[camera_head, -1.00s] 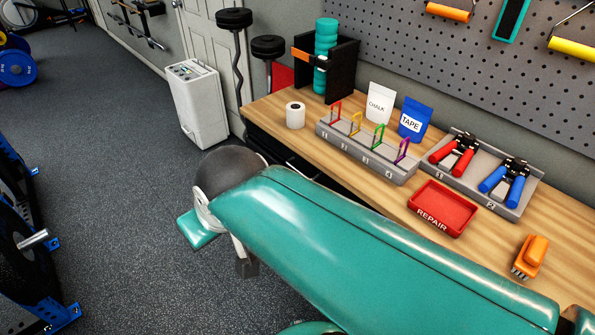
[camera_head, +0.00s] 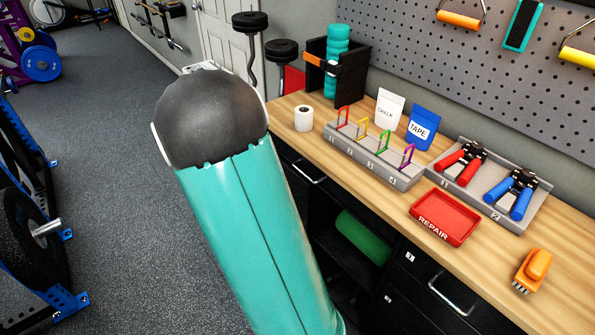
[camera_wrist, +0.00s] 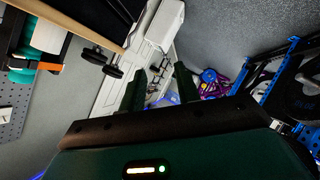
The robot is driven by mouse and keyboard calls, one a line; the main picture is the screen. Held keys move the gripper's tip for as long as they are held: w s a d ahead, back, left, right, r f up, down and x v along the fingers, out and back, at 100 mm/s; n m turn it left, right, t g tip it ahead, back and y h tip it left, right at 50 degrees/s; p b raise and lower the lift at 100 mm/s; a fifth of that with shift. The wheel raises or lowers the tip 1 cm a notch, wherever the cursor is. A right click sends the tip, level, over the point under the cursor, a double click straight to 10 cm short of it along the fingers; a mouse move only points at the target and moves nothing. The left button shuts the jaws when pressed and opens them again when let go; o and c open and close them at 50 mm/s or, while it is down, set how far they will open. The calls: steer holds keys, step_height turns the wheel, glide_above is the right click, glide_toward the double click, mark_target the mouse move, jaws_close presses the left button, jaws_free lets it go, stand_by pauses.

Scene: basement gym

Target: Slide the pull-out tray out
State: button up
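The wooden workbench (camera_head: 470,245) has a black cabinet below its top. A dark front with a silver handle (camera_head: 308,175) shows under the bench's left part, partly behind my arm. Another dark drawer front (camera_head: 412,262) with a silver handle (camera_head: 450,298) is at the lower right. I cannot tell which one is the pull-out tray; no front is visibly pulled out. My gripper (camera_wrist: 160,85) shows in the wrist view with its two fingers apart and nothing between them. It is hidden behind my arm in the head view.
An open shelf holds a green roll (camera_head: 362,238). On the bench stand a carabiner rack (camera_head: 375,160), a red REPAIR tray (camera_head: 444,218), hand grips in a grey holder (camera_head: 535,215) and an orange brush (camera_head: 532,270). Open floor (camera_head: 110,150) lies left, beside a blue-footed rack (camera_head: 60,300).

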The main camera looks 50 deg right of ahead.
steer(key=s+d+f+n+h, duration=0.2)
steer(key=s+d+f+h, duration=0.3)
steer(key=d, duration=0.3)
steer(key=n+t+h, duration=0.1)
steer(key=n+h, duration=0.2)
steer(key=n, duration=0.2)
glide_toward(303, 172)
steer(key=x, duration=1)
steer(key=shift+w+d+f, duration=0.1)
steer(key=shift+w+f, duration=0.05)
steer(key=shift+f, duration=0.15)
jaws_close()
